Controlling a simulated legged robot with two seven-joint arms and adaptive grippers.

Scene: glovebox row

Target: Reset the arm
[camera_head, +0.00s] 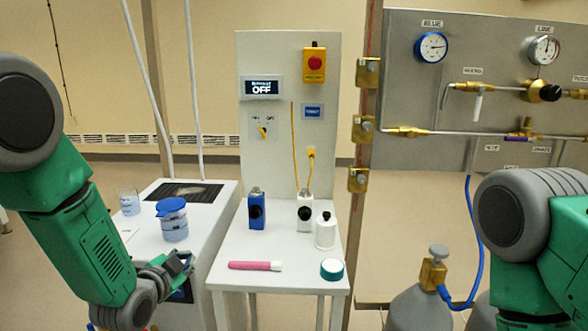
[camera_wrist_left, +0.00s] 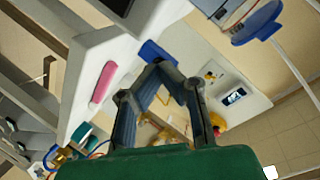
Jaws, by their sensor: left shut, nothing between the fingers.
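My left gripper (camera_head: 184,262) is at the lower left of the head view, beside the front of the white bench with the blue-lidded jar. Its fingers are shut and empty; they also show in the left wrist view (camera_wrist_left: 160,74), their tips together. My right arm (camera_head: 535,235) enters at the right edge of the head view, with its gripper out of view. The blue-lidded jar (camera_head: 173,222) stands behind and above my left gripper in the head view, apart from it.
A small white table (camera_head: 228,250) holds a blue device (camera_head: 257,212), a white bottle (camera_head: 325,232), a pink-handled tool (camera_head: 250,265) and a teal-rimmed round item (camera_head: 332,269). Behind it rises a control panel (camera_head: 275,160) reading OFF. A gas cylinder (camera_head: 420,308) stands at right.

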